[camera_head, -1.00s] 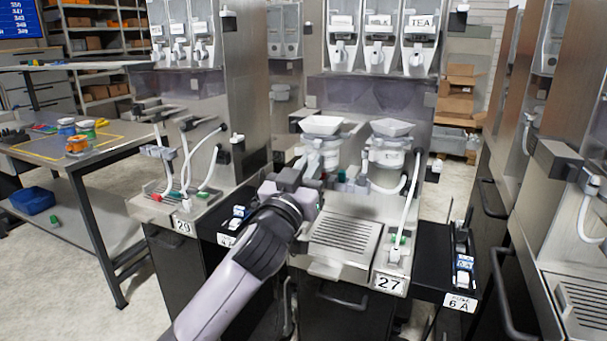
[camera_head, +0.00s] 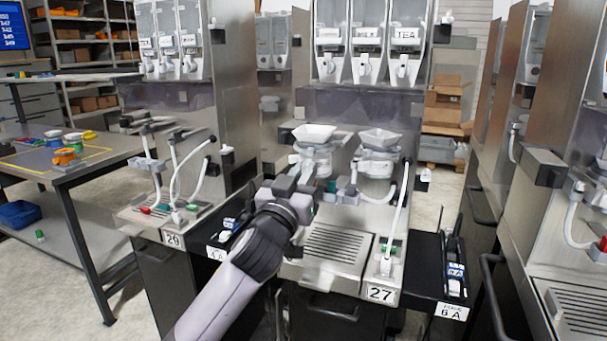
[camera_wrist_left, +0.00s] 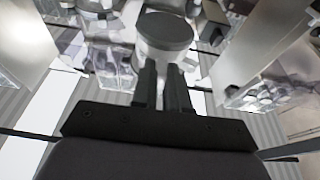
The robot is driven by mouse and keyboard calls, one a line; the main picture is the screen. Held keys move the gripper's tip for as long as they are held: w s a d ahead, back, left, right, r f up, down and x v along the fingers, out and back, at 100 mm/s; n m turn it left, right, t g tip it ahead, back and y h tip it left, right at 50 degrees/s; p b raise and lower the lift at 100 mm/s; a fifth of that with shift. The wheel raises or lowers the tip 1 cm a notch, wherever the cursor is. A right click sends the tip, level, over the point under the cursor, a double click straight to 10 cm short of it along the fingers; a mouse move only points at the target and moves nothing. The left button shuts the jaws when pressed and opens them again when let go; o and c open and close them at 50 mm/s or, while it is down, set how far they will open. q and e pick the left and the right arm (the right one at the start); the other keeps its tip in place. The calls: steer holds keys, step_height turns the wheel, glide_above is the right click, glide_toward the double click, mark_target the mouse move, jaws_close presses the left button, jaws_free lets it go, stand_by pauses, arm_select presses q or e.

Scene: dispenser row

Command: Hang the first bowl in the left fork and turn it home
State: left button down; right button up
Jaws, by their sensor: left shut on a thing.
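My left gripper (camera_head: 306,174) reaches up to machine 27 from the lower left and is shut on the left bowl (camera_head: 316,160), a pale cup under a white square funnel (camera_head: 314,133). In the left wrist view, the two dark fingers (camera_wrist_left: 161,82) end at a round grey part (camera_wrist_left: 165,32), seemingly of this bowl. The left fork is mostly hidden by the gripper and bowl, so I cannot tell how the bowl is seated or turned. A second bowl (camera_head: 376,165) with its own funnel (camera_head: 379,138) hangs upright to the right. My right gripper is out of view.
A slotted drip tray (camera_head: 337,244) lies below the bowls, and a white hose (camera_head: 398,218) runs down at their right. Machine 29 (camera_head: 165,212) stands close on the left. A black side tray (camera_head: 440,270) juts out at the right.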

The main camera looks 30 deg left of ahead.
arm_select(q)
steer(key=shift+w, duration=0.15)
steer(key=shift+w+a, duration=0.25)
steer(key=shift+w, duration=0.65)
steer(key=shift+w+a, duration=0.2)
steer(key=shift+w, duration=0.7)
steer(key=shift+w, duration=0.1)
steer(key=shift+w+a+b, duration=0.2)
steer(key=shift+w+b, duration=0.05)
steer(key=shift+w, duration=0.45)
steer(key=shift+w+a+b, duration=0.15)
steer(key=shift+w+b, duration=0.1)
steer(key=shift+w, duration=0.45)
steer(key=shift+w+a+b, duration=0.2)
steer(key=shift+w+b, duration=0.05)
steer(key=shift+w, duration=0.5)
steer(key=shift+w+a+b, duration=0.15)
steer(key=shift+w+b, duration=0.05)
steer(key=shift+w, duration=0.5)
steer(key=shift+w, duration=0.1)
